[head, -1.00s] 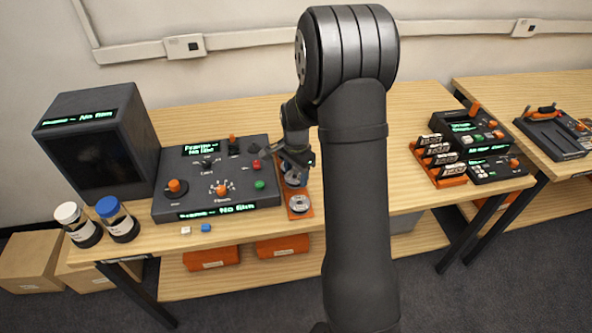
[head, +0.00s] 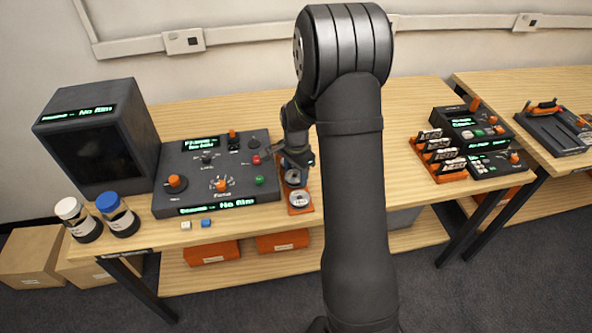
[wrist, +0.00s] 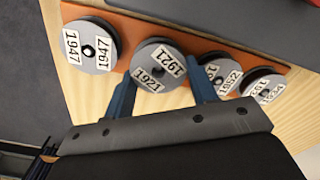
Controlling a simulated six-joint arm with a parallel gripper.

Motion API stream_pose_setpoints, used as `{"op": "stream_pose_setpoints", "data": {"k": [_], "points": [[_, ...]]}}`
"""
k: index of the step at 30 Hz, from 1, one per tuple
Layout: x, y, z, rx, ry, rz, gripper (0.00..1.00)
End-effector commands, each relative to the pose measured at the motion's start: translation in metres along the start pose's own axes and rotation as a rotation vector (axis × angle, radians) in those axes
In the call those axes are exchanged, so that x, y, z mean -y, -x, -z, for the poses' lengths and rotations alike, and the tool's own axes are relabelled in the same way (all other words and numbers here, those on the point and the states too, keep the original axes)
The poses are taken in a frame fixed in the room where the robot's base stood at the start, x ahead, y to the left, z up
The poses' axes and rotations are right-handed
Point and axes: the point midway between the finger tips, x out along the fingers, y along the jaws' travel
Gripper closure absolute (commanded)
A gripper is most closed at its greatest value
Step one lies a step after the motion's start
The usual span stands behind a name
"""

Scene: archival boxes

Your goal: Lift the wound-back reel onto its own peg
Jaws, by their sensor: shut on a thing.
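My gripper (head: 297,160) is over the orange reel rack (head: 300,210), beside the control console. In the wrist view its two blue fingers (wrist: 160,88) are shut on the sides of the grey reel marked 1921 (wrist: 150,76). The reel lies flat with its label up, in line with the others. I cannot tell whether it is clear of the rack. The reel marked 1947 (wrist: 88,50) is to its left. The reels marked 1952 (wrist: 222,76) and, seemingly, 1934 (wrist: 264,88) are to its right.
The dark console (head: 217,178) with knobs is left of the rack. A dark viewer box (head: 95,140) and two capped jars (head: 118,215) stand farther left. Orange racks (head: 440,165) with labelled pieces are at right. The wooden bench is bare behind the console.

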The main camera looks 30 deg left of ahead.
Motion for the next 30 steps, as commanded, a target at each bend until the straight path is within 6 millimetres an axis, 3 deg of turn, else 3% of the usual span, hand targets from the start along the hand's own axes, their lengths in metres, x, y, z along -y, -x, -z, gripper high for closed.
{"op": "stream_pose_setpoints", "data": {"k": [30], "points": [[0.0,-0.0071,0.0,0.0,0.0,0.0,0.71]]}}
